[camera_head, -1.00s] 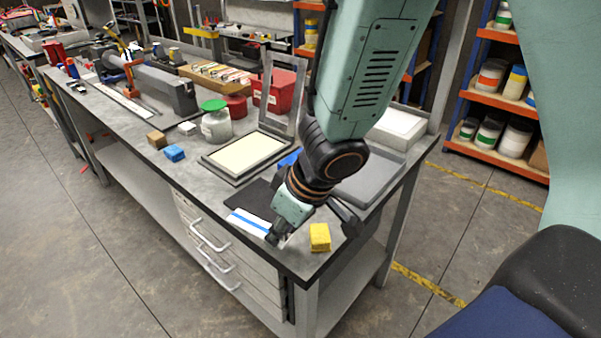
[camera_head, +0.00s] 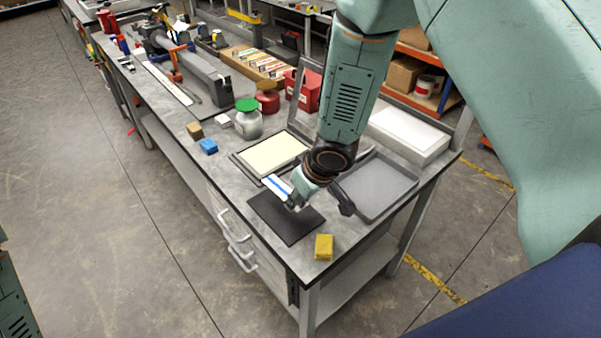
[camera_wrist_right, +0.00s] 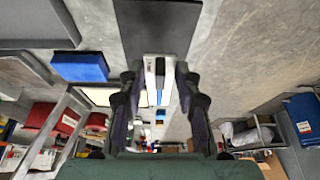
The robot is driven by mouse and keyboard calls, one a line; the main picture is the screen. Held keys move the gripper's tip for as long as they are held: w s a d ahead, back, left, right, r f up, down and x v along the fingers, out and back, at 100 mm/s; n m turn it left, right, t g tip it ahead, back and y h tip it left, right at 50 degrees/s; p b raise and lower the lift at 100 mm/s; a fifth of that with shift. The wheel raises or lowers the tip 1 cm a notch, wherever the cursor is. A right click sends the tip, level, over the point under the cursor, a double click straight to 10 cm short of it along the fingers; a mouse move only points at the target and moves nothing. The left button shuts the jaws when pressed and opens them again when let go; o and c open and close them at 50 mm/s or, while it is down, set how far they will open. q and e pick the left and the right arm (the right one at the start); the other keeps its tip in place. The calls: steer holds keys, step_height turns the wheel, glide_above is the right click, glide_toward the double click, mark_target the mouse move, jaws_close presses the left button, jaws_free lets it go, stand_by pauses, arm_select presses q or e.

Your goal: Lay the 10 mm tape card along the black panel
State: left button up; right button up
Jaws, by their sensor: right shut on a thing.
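The tape card (camera_head: 277,187) is white with a blue stripe. My right gripper (camera_head: 295,203) is shut on its near end and holds it over the far left part of the black panel (camera_head: 287,221). The panel lies flat on the bench near the front edge. In the right wrist view the card (camera_wrist_right: 150,72) stands between the fingers of my right gripper (camera_wrist_right: 158,82), with the black panel (camera_wrist_right: 157,28) beyond. I cannot tell whether the card touches the panel. My left gripper is not in view.
A yellow block (camera_head: 324,247) sits right of the panel by the bench corner. A cream panel in a dark frame (camera_head: 260,171) lies behind, and a grey tray (camera_head: 392,178) is to the right. A blue block (camera_wrist_right: 80,67) shows in the wrist view. Bench left of the panel is clear.

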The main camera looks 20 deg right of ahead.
steer(key=shift+w+d+r+p, duration=0.15)
steer(key=shift+w+r+p, duration=0.25)
steer(key=shift+p, duration=0.65)
steer(key=shift+w+f+p, duration=0.15)
steer(key=shift+p, duration=0.2)
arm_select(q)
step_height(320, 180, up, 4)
arm_select(e)
steer(key=shift+a, duration=0.35)
steer(key=shift+w+d+f+b, duration=0.1)
steer(key=shift+d+f+b, duration=0.1)
steer(key=shift+f+b, duration=0.25)
steer(key=shift+d+f+b, duration=0.15)
steer(key=shift+f+b, duration=0.15)
steer(key=shift+f, duration=0.25)
steer(key=shift+f+b, duration=0.3)
steer(key=shift+b, duration=0.1)
steer(key=f+b, duration=0.2)
steer(key=shift+a+f+b, duration=0.15)
steer(key=shift+a+b, duration=0.1)
steer(key=shift+b, duration=0.15)
steer(key=shift+d+f+b, duration=0.25)
steer(key=shift+f+b, duration=0.35)
steer(key=shift+f, duration=0.4)
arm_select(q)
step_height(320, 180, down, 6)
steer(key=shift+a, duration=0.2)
arm_select(e)
steer(key=shift+a, duration=0.1)
